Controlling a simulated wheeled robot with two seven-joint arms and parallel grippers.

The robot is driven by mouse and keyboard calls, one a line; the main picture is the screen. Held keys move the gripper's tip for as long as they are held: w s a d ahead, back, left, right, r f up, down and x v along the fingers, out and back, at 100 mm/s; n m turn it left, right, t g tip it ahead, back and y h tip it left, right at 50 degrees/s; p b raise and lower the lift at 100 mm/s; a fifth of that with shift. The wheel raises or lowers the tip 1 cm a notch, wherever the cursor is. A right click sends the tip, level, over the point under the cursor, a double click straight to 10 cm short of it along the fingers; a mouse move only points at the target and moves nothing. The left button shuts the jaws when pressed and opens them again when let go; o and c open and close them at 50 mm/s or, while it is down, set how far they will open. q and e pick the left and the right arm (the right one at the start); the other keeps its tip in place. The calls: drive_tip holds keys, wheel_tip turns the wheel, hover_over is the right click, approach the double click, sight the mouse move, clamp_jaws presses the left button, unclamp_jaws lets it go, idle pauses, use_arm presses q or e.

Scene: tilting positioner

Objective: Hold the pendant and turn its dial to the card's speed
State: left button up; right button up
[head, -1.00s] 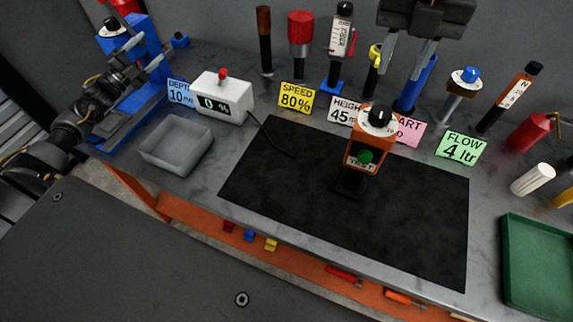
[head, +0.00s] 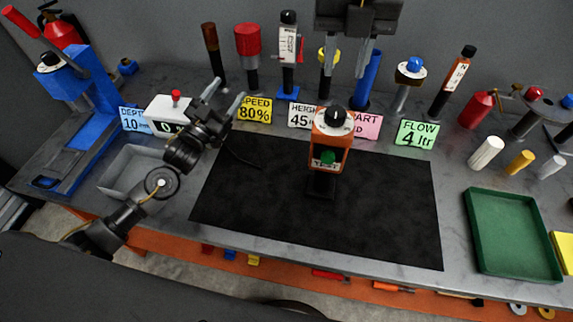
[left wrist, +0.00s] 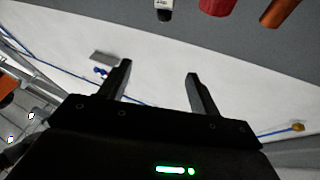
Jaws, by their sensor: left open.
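The orange pendant (head: 331,141) stands upright in a black holder (head: 321,187) on the dark mat, with a black dial (head: 335,116) on a white disc on top and a green button (head: 327,157) on its front. The yellow speed card (head: 254,110) reads 80%. The white display box (head: 168,112) with a red knob is partly hidden by my left arm. My left gripper (head: 226,95) is open and empty, left of the pendant near the speed card; its spread fingers show in the left wrist view (left wrist: 160,80). My right gripper (head: 346,72) has its fingers apart above and behind the pendant.
Several tools and knobs stand along the back, with depth, height, start and flow cards before them. A grey tray (head: 127,169) and blue stand (head: 92,115) are at left, a green tray (head: 513,235) at right. The dark mat (head: 260,215) is clear around the pendant.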

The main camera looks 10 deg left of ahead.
use_arm(q)
drive_tip(key=s+d+f+m+g+h, duration=0.1)
drive_tip(key=s+d+f+g, duration=0.1)
drive_tip(key=s+d+f, duration=0.3)
drive_tip(key=s+d+f+g+h, duration=0.2)
drive_tip(key=s+d, duration=0.2)
drive_tip(key=d, duration=0.3)
drive_tip(key=m+g+h, duration=0.1)
drive_tip(key=g, duration=0.3)
approach(324, 168)
wheel_tip(324, 168, down, 4)
drive_tip(key=w, duration=0.3)
drive_tip(key=x, duration=1)
drive_tip(key=shift+d, duration=0.1)
